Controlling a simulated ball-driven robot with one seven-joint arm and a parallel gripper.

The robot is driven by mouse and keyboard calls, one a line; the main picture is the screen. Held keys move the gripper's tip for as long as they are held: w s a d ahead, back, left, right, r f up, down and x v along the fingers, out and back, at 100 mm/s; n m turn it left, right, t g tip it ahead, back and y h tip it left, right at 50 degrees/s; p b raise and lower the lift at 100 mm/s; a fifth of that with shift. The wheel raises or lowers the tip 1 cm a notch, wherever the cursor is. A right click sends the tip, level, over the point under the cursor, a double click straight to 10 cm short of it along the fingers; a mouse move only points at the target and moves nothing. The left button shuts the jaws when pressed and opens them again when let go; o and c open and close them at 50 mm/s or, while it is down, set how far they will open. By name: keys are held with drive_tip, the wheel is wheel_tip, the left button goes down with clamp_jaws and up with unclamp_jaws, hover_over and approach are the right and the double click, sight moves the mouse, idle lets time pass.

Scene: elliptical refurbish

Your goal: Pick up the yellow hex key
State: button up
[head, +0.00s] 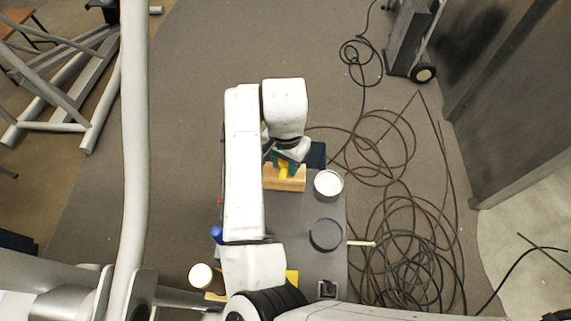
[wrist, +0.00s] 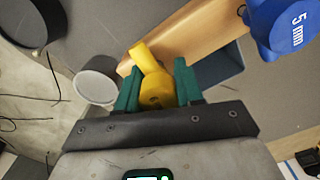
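The yellow hex key (wrist: 158,90) sits between the two green fingers of my gripper (wrist: 158,82) in the wrist view. Its handle fills the gap and both fingers appear to press on it. In the head view the yellow hex key (head: 283,171) shows as a small patch beside my gripper (head: 285,158), at the wooden block (head: 285,183). Whether it still rests in the block or is lifted, I cannot tell. The wooden block also shows beyond the fingers in the wrist view (wrist: 190,38). My arm hides part of the table.
A blue hex key marked 5 mm (wrist: 285,25) is at the wrist view's upper right. A white-topped can (head: 328,184) and a dark round container (head: 325,235) stand on the grey table (head: 300,215). Another light-topped can (head: 201,277) is at lower left. Loose cables (head: 400,245) cover the floor to the right.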

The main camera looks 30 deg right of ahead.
clamp_jaws()
wheel_tip(320, 180, up, 10)
drive_tip(key=shift+r, duration=0.1)
idle(0.6)
drive_tip(key=shift+c, duration=0.7)
unclamp_jaws()
clamp_jaws()
